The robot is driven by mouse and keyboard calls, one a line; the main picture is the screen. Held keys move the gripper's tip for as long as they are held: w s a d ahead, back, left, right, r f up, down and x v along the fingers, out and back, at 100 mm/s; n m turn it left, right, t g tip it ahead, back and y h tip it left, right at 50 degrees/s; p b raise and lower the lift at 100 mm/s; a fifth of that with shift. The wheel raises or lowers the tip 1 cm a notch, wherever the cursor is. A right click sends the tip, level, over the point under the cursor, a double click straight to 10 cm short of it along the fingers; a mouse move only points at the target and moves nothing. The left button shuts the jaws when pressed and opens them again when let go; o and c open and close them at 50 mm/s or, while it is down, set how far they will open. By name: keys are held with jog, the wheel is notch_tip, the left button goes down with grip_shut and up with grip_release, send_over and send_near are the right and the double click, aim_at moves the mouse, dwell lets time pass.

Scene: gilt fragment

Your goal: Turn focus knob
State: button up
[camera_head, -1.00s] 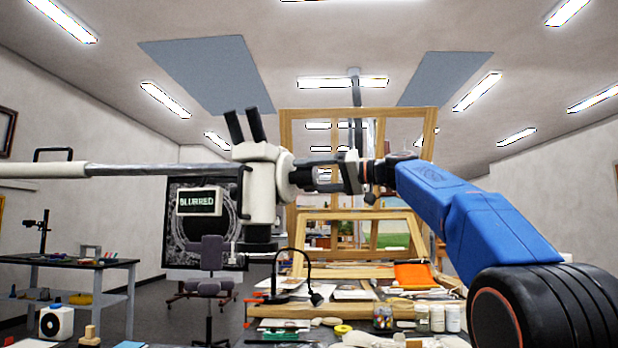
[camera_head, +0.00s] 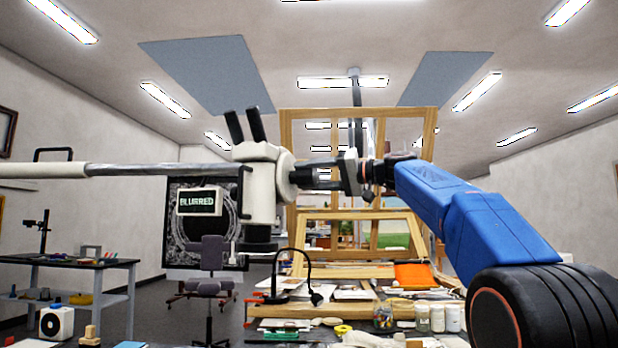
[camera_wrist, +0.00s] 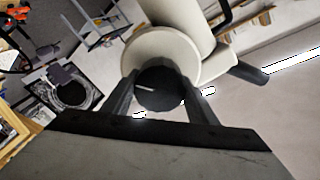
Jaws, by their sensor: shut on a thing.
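A cream microscope head (camera_head: 262,180) with two dark eyepieces hangs from a horizontal boom. Its black round focus knob (camera_wrist: 160,90), with a short white mark, sits on a cream disc facing my gripper. My gripper (camera_wrist: 161,98) is shut on the focus knob, one finger on each side of it. In the head view my gripper (camera_head: 312,177) reaches the microscope's right side, and its fingers hide most of the knob. A screen (camera_head: 198,201) behind the microscope reads "BLURRED" over a dim picture.
A wooden easel frame (camera_head: 287,135) stands behind my arm. A cluttered bench with a black desk lamp (camera_head: 309,262), jars (camera_head: 437,319) and papers lies below. A grey chair (camera_head: 211,255) and a side table (camera_head: 72,262) stand at the left.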

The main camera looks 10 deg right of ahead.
jog(key=shift+m, duration=2.2)
jog(key=o, duration=1.1)
jog(key=shift+w+f, duration=0.1)
jog(key=shift+c, duration=0.2)
jog(key=v, duration=1.7)
jog(key=shift+d, duration=0.25)
